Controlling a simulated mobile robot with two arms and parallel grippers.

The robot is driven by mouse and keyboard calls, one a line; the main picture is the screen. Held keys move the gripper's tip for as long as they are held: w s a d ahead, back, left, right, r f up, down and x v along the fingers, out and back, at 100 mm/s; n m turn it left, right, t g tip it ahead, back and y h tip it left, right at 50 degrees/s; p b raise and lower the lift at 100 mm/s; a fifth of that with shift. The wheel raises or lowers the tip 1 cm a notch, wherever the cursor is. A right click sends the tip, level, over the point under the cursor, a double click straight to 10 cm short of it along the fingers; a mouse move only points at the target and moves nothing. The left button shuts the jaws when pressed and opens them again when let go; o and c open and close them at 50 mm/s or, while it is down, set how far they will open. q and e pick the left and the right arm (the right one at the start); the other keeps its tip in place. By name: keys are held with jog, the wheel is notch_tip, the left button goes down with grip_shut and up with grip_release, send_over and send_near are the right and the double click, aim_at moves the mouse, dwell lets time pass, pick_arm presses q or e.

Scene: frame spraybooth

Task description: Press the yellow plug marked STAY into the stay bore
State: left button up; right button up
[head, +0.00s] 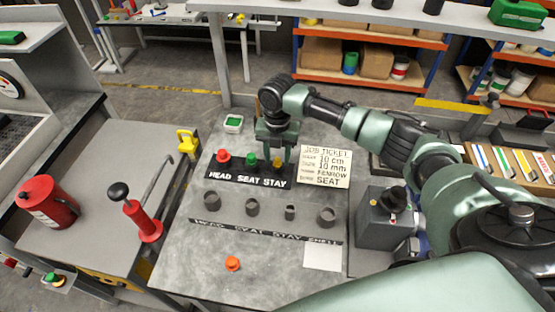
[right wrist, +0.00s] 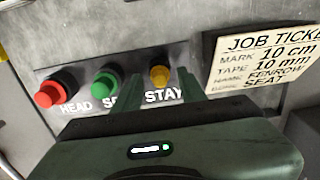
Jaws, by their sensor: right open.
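The yellow plug (head: 277,163) stands upright in the rack (head: 235,179) above the word STAY. It also shows in the right wrist view (right wrist: 160,74), beyond the fingers. My right gripper (head: 277,152) is open over the yellow plug, a finger to each side of it; I cannot tell whether either touches it. In the right wrist view the fingertips (right wrist: 158,86) show just in front of the plug. The stay bore (head: 290,212) is the third grey collar in the row nearer me, above a STAY label, and looks empty. My left gripper is not in view.
A red plug (head: 223,156) and a green plug (head: 251,161) stand left of the yellow one. Other collars (head: 252,207) flank the stay bore. A job ticket (head: 325,166) lies right of the rack. An orange plug (head: 232,263) lies on the clear front bench area.

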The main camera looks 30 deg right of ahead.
jog(key=shift+f, duration=0.15)
jog(key=shift+c, duration=0.3)
grip_shut()
